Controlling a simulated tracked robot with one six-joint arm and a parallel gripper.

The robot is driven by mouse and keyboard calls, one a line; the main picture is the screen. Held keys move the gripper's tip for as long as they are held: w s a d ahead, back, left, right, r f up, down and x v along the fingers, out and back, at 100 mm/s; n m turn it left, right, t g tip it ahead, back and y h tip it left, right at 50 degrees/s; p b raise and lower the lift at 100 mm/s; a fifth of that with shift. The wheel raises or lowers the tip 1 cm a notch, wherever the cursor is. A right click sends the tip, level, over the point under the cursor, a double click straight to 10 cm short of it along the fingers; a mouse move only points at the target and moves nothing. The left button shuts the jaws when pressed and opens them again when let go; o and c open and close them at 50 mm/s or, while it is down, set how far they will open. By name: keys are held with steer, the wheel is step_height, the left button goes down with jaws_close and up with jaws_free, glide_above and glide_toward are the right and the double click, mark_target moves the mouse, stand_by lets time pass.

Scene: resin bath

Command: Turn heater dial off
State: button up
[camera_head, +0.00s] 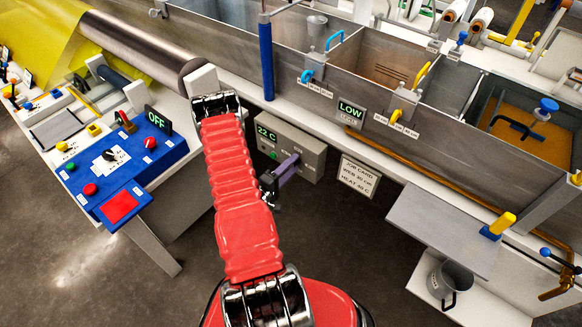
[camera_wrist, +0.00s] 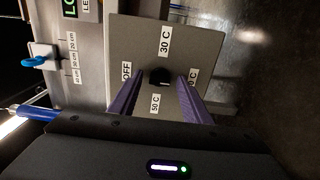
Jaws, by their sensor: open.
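The heater box (camera_head: 312,158) is a grey unit low on the bath's side, with a green 22 C display (camera_head: 267,133) and a green light. In the wrist view its panel (camera_wrist: 205,45) carries labels OFF at left, 30 C at top, 50 C at bottom and a partly hidden one at right. The small black heater dial (camera_wrist: 160,77) sits at the panel's middle; I cannot tell where it points. My gripper (camera_wrist: 160,84) is open, its purple fingers on either side of the dial; contact is unclear. In the head view my gripper (camera_head: 293,160) reaches the box and hides the dial.
A blue control panel (camera_head: 125,160) with an OFF display stands at left. A sign card (camera_head: 358,177) hangs right of the heater box. A copper pipe (camera_head: 400,158) runs along the bath wall (camera_head: 335,125). A grey shelf (camera_head: 440,228) juts out at right. The floor below is clear.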

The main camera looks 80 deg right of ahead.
steer(key=shift+c, duration=0.5)
steer(key=c, duration=0.9)
steer(key=shift+c, duration=0.2)
